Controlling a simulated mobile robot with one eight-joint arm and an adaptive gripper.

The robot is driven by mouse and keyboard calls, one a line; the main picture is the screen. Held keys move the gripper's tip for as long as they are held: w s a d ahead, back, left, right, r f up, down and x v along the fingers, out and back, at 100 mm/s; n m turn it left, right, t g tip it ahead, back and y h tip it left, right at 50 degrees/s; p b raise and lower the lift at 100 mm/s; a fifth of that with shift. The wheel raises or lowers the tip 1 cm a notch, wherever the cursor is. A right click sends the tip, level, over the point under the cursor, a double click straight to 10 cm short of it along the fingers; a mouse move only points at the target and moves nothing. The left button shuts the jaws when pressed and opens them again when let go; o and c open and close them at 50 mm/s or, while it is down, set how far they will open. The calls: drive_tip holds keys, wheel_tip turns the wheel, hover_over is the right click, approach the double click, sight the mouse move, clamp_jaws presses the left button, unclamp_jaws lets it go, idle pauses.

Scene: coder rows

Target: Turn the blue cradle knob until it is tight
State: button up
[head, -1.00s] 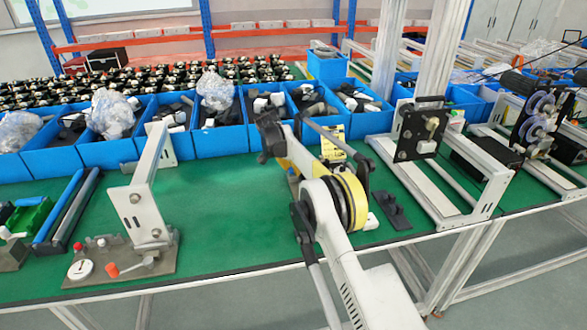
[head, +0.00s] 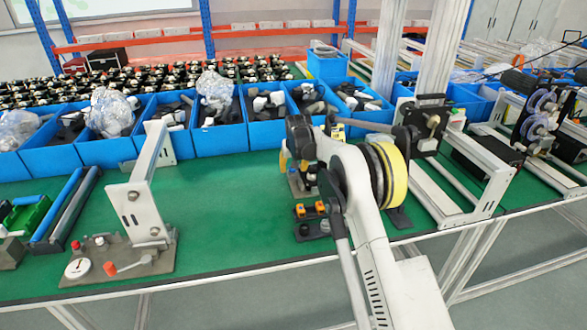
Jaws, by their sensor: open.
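I cannot make out the blue cradle knob in the head view. My arm reaches over the green bench from the lower right and covers part of the middle. My gripper (head: 298,140) is at the dark far end of the arm, open, above the middle of the bench in front of the blue bins. Its fingertips are small and hard to separate from the arm. A grey base (head: 297,187) partly shows below it. Whether this base belongs to the cradle I cannot tell.
A dark block with orange tops (head: 312,222) sits just left of my arm. A white bracket fixture (head: 130,200) stands on the left and a white rail frame (head: 470,215) on the right. Blue bins (head: 220,138) line the back. Green bench (head: 225,205) is clear left of my arm.

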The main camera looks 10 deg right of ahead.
drive_tip(key=n+y, duration=0.1)
drive_tip(key=n, duration=0.2)
drive_tip(key=n+y, duration=0.1)
drive_tip(key=n, duration=0.2)
drive_tip(key=shift+w+d+g+y, duration=0.1)
drive_tip(key=shift+d+g+y, duration=0.1)
drive_tip(key=shift+g+y, duration=0.1)
drive_tip(key=n+y, duration=0.1)
drive_tip(key=n, duration=0.1)
drive_tip(key=n+g+p, duration=0.1)
drive_tip(key=n, duration=0.2)
drive_tip(key=shift+a+g+y, duration=0.1)
drive_tip(key=shift+g+y, duration=0.2)
drive_tip(key=shift+y, duration=0.1)
clamp_jaws()
